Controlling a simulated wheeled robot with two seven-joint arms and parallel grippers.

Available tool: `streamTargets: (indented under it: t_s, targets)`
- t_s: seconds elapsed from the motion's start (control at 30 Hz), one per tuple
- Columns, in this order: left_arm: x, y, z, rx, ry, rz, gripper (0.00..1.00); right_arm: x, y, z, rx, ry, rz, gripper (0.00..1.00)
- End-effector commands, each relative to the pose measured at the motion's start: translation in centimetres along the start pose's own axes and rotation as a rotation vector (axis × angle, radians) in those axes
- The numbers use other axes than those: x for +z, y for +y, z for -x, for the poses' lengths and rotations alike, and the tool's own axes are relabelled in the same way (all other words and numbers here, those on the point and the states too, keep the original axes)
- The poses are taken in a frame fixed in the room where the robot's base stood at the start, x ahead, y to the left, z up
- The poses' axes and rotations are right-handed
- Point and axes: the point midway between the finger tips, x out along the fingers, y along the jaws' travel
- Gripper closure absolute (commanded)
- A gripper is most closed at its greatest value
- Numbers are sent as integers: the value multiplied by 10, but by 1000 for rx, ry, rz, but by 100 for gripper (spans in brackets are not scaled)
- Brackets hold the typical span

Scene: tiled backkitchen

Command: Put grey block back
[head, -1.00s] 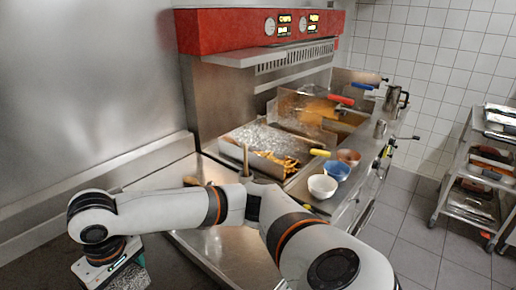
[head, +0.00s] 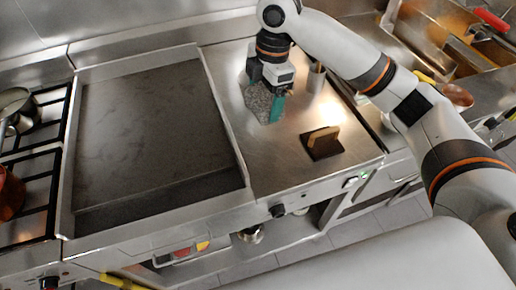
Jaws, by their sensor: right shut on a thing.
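The grey speckled block (head: 259,103) is between the fingers of my right gripper (head: 268,98), over the steel counter (head: 285,170) right of the griddle. The gripper points down and is shut on the block. One teal finger shows on the block's right side. I cannot tell whether the block's underside touches the counter. My left gripper is not in view.
The flat griddle (head: 155,125) on the left is bare. Pots (head: 15,105) stand at the far left.

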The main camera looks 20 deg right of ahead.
Motion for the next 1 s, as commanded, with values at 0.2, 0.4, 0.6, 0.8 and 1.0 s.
streamTargets:
  t_s: [0.2,0.4,0.6,0.8,1.0]
  targets:
    - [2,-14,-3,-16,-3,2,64,8,-10,10,50,0,416,52]
    - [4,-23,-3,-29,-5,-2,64,12,-14,13,75,1,621,52]
    - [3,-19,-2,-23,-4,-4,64,9,-13,-14,86,-3,658,52]
    - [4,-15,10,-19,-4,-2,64,2,-13,-64,87,0,654,52]
    - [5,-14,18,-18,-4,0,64,-3,-14,-109,83,0,655,52]
